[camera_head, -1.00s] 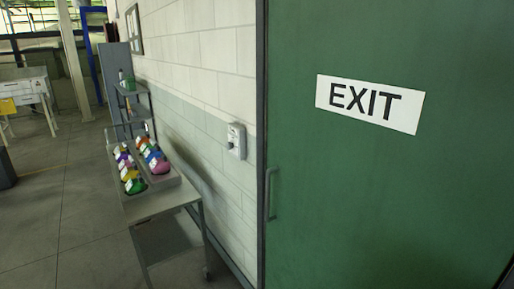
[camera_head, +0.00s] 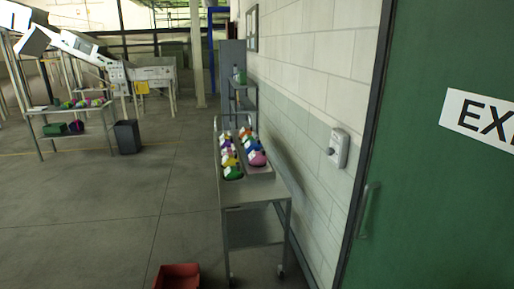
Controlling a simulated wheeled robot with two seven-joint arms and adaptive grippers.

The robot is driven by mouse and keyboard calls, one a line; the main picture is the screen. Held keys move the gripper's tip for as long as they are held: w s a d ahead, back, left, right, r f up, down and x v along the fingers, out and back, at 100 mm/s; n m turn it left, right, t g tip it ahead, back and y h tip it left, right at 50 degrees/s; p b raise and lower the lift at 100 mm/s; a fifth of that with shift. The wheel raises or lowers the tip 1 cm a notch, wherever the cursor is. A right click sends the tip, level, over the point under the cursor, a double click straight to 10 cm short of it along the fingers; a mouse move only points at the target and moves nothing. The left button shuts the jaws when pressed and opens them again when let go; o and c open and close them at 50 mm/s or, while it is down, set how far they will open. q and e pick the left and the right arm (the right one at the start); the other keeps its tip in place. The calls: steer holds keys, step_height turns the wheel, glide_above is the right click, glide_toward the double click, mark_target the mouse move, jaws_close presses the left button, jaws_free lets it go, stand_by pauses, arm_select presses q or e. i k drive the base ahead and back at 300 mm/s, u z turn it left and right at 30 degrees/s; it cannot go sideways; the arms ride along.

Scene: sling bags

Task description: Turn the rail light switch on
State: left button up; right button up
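A small pale switch box (camera_head: 339,148) is mounted on the white block wall, just left of the green door. It has a small dark knob or lever on its left side; its setting is too small to tell. Neither of my grippers shows in the head view.
The green door (camera_head: 430,200) with an EXIT sign (camera_head: 478,118) fills the right side. A metal cart (camera_head: 255,192) with several colourful bags stands along the wall (camera_head: 315,90). A red bin (camera_head: 177,276) is on the floor at the bottom. Open floor (camera_head: 110,215) lies left; a dark bin (camera_head: 128,137) stands farther back.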

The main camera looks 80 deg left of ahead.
mark_target(330, 152)
steer(key=u, duration=2.6)
steer(key=k, duration=0.6)
steer(key=u, duration=0.8)
steer(key=i, duration=1.65)
steer(key=z, duration=0.6)
steer(key=i, duration=1.1)
steer(key=z, duration=0.4)
